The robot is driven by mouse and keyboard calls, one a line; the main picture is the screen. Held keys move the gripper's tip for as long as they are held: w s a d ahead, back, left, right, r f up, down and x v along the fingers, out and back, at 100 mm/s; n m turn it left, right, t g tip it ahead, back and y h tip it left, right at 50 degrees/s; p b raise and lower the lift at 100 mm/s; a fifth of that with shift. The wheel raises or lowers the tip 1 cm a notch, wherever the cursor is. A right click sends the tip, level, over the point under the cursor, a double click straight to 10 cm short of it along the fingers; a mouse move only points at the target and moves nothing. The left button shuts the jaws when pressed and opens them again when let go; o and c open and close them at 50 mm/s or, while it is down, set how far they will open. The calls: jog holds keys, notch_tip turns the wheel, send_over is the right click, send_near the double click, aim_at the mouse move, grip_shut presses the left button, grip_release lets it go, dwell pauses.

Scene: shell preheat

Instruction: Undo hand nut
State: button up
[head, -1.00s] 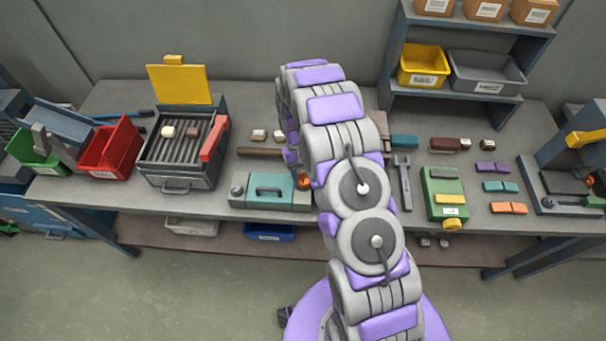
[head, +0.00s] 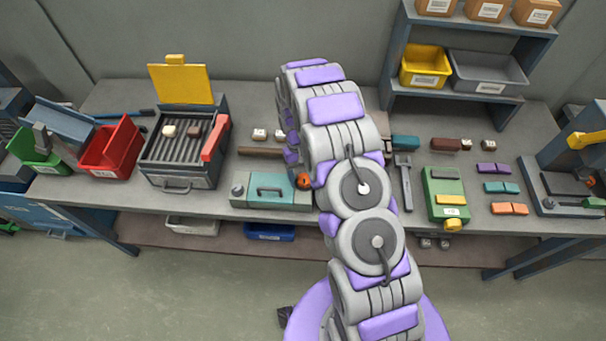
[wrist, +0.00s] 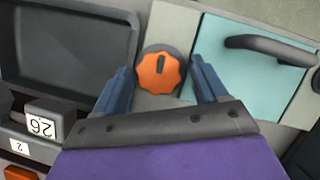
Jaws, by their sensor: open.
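The hand nut is an orange lobed knob (wrist: 159,72) with a dark slot, on the grey body beside a teal panel (wrist: 245,65) with a dark handle. In the head view the knob (head: 304,181) shows at the right end of the teal-topped unit (head: 250,204), partly behind my arm. My gripper (wrist: 160,78) is open in the wrist view. One blue finger is on each side of the knob, with a visible gap on both sides. Whether the fingertips are level with the knob cannot be told. In the head view my gripper is mostly hidden by my arm.
A dark tray (wrist: 75,45) and a block marked 26 (wrist: 43,121) lie left of the knob in the wrist view. On the bench, the open-lidded grill box (head: 183,160) stands left and a green unit (head: 440,190) right.

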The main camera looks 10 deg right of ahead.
jog(key=shift+r, duration=0.1)
jog(key=p+v, duration=0.1)
jog(key=v, duration=1.6)
jog(key=shift+w, duration=0.2)
